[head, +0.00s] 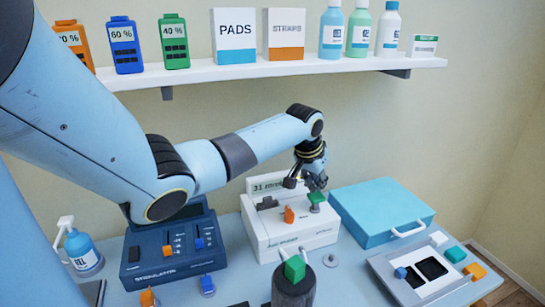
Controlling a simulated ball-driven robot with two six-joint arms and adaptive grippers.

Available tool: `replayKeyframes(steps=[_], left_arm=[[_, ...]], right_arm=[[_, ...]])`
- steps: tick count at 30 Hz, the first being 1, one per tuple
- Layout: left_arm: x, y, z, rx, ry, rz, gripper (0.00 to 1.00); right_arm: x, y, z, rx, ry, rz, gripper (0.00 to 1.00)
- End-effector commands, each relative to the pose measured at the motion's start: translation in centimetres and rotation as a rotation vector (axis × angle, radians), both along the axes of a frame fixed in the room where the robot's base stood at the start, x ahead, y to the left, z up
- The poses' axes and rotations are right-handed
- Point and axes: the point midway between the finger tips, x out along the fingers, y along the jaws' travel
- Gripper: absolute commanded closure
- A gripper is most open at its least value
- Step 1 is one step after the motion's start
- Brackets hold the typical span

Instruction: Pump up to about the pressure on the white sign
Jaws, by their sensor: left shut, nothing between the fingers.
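A white device (291,236) stands on the table, with an upright white sign (268,185) at its back that reads "31" and more text too small to read. On its top are an orange lever (289,214), a green knob (317,198) and a dark part on the left. My left gripper (313,182) is shut and empty, pointing down just above the green knob; I cannot tell whether it touches it. The gripper and forearm hide part of the sign. No pressure reading is legible.
A dark blue device (150,262) with sliders stands left, beside a pump bottle (82,252). A teal case (380,208) and a grey panel (412,284) lie right. A loaded shelf (250,70) hangs above.

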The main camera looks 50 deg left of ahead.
Motion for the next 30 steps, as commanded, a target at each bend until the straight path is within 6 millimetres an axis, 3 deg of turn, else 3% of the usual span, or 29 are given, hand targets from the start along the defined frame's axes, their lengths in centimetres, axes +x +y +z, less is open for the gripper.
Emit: replayKeyframes(steps=[30], left_arm=[[0.0, 0.0, -1.9, -0.001, 0.000, 0.000, 1.00]], right_arm=[[0.0, 0.0, -1.1, 0.000, 0.001, 0.000, 0.67]])
